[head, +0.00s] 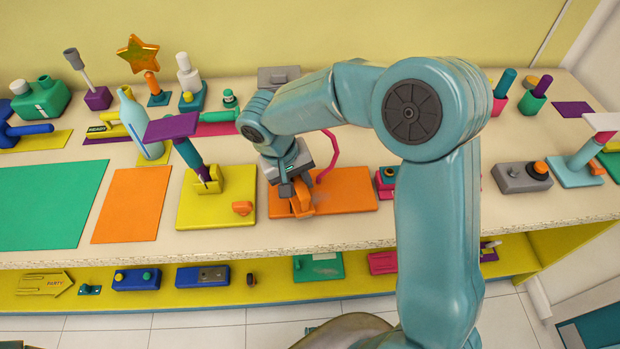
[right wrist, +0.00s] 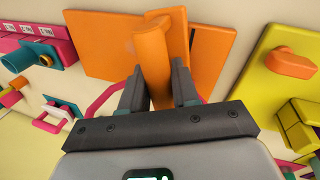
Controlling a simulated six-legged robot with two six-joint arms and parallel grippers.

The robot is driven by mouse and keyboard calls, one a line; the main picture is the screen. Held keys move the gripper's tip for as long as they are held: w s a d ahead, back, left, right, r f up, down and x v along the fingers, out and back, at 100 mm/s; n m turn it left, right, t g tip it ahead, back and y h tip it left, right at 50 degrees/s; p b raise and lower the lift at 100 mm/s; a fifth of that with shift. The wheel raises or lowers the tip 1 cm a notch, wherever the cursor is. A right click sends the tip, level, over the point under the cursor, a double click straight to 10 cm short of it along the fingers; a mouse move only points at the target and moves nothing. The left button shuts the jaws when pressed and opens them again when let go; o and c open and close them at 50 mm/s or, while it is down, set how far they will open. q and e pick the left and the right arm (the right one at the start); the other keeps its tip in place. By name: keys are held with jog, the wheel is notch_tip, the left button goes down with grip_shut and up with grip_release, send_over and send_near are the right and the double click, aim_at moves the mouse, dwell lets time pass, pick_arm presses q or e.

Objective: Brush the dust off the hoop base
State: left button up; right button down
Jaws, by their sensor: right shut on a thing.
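My right gripper (head: 296,188) is at the orange hoop base (head: 352,190), a flat board on the table. It is shut on an orange tool, seemingly the brush (head: 303,207), which is low over the board's left part; contact is hard to tell. In the right wrist view, the brush's thick orange handle (right wrist: 153,62) sits between the two dark fingers (right wrist: 158,88), with the base (right wrist: 105,42) behind it. A faint grey patch, possibly dust, shows beside the brush. A pink curved piece (head: 331,156), perhaps the hoop, rises behind the base. My left gripper is not in view.
A yellow board (head: 215,212) with a yellow block and an orange knob lies close on the left. A small pink block (head: 385,183) stands on the right, then a grey box (head: 522,177). A yellow shelf (head: 400,279) runs below the front edge.

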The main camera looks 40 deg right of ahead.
jog(key=shift+w+a, duration=0.2)
jog(key=shift+a, duration=0.1)
jog(key=d, duration=0.1)
jog(key=s+d+b, duration=0.1)
jog(key=s+d, duration=0.1)
jog(key=shift+d, duration=0.25)
jog(key=shift+s+d, duration=0.25)
jog(key=shift+d, duration=0.05)
dwell(0.3)
jog(key=shift+w+a, duration=0.35)
jog(key=shift+a, duration=0.15)
jog(key=shift+w+a, duration=0.45)
jog(key=shift+a, duration=0.35)
jog(key=shift+w+a, duration=0.45)
jog(key=shift+a, duration=0.3)
